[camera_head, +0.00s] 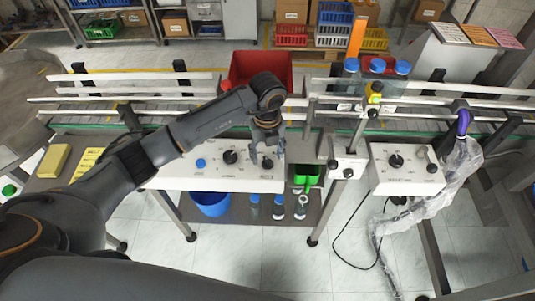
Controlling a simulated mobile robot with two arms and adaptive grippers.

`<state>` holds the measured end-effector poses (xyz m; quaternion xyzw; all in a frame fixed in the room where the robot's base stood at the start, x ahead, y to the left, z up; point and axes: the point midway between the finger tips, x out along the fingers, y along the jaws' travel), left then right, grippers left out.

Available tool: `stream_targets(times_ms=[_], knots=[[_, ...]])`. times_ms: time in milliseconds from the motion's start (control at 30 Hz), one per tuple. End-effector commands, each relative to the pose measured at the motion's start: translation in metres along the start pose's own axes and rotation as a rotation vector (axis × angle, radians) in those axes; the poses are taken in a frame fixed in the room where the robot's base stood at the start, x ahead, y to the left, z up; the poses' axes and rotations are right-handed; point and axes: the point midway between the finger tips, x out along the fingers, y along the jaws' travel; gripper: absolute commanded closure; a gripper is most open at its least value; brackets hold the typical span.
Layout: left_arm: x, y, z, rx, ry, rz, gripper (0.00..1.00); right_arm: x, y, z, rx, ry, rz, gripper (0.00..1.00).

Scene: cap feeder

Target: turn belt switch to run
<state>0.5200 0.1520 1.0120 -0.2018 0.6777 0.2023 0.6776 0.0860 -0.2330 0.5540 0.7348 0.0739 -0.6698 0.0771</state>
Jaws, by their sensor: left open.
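A white control panel (215,182) stands in front of the conveyor, with a blue button, a black rotary knob (230,157) and a second dark knob (267,163) at its right end. The labels are too small to read, so I cannot tell which knob is the belt switch or where it points. My left gripper (266,154) is open and points down over the right end of the panel, close to the second knob and partly covering it. I cannot tell whether it touches the knob. My right gripper is not in view.
Another white control box (405,171) with knobs stands to the right. The conveyor (200,122) runs behind, with a red bin (258,68) beyond it and several blue-capped bottles (377,65) at the right. A blue bucket (210,203) sits below the panel.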

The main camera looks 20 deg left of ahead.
Motion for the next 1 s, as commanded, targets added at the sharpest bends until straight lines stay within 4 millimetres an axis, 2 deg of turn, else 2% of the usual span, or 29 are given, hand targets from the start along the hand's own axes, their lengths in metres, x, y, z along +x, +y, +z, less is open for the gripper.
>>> stream_targets(times_ms=[200, 533, 567, 800, 833, 1000], knots=[[0.023, 0.0, 0.0, -0.001, 0.001, 0.0, 0.44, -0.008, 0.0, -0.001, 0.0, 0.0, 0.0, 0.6], [0.028, 0.0, 0.0, 0.0, 0.0, -0.001, 0.44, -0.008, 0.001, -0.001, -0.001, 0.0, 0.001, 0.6], [0.028, 0.0, 0.0, 0.0, 0.0, -0.001, 0.46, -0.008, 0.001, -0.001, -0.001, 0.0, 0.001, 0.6], [0.028, 0.0, 0.0, 0.0, 0.0, -0.001, 0.95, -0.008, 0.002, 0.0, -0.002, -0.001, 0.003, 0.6], [0.027, 0.0, 0.0, 0.0, 0.0, -0.001, 0.99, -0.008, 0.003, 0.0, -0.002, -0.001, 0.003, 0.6], [0.028, 0.0, 0.0, 0.006, 0.0, -0.001, 0.99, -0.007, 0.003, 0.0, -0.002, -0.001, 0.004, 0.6]])
